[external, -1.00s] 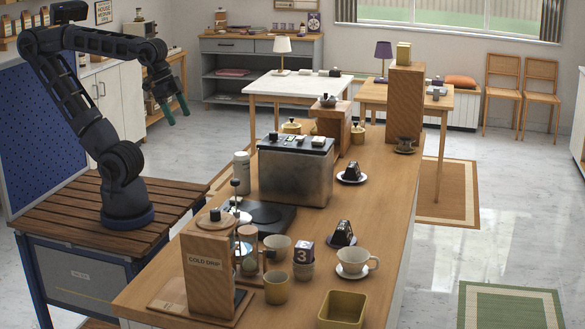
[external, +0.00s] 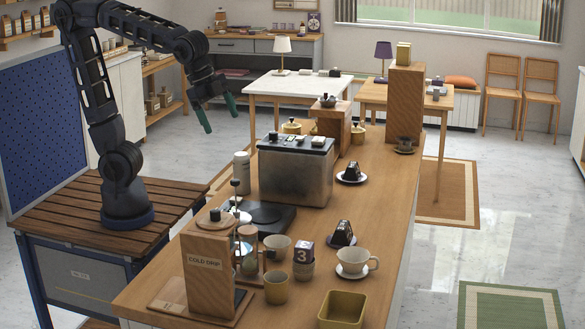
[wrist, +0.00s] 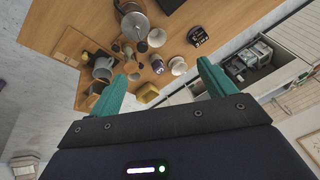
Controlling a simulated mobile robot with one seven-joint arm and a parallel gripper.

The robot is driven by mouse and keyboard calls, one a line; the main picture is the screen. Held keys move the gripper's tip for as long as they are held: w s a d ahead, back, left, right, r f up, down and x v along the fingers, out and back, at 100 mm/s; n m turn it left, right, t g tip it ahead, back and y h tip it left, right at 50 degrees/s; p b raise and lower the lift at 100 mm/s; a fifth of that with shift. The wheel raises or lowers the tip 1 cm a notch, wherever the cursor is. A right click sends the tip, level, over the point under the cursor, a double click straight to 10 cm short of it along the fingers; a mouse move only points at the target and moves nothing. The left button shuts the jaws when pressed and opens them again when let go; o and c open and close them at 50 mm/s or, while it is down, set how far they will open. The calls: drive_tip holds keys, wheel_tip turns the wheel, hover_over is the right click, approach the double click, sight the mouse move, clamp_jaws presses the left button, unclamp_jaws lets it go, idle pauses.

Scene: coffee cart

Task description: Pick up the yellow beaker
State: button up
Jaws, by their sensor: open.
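Smaller yellow vessels stand farther back: one by the wooden box (external: 357,134) and one behind the dark machine (external: 292,127). I cannot tell for sure which of them is the task's beaker. My gripper (external: 219,117) is open and empty, high in the air beyond the bench, far from the front beaker. In the wrist view my gripper (wrist: 163,78) shows spread green fingers with the counter well beyond them. The beaker is too small to single out there.
A large dark machine (external: 296,172) stands mid-counter. The air around my gripper is clear.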

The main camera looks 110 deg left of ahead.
drive_tip(key=w+d+f+m+h, duration=0.2)
drive_tip(key=w+d+f+m, duration=0.15)
drive_tip(key=w+d, duration=0.85)
drive_tip(key=m+h, duration=0.3)
drive_tip(key=h, duration=0.1)
hover_over(279, 302)
drive_tip(key=s+a, duration=0.4)
drive_tip(key=a, duration=0.2)
wheel_tip(279, 302, down, 25)
drive_tip(key=shift+n+g, duration=0.25)
drive_tip(key=shift+g, duration=0.15)
drive_tip(key=shift+x, duration=5.15)
drive_tip(key=shift+w, duration=0.1)
drive_tip(key=c, duration=1.1)
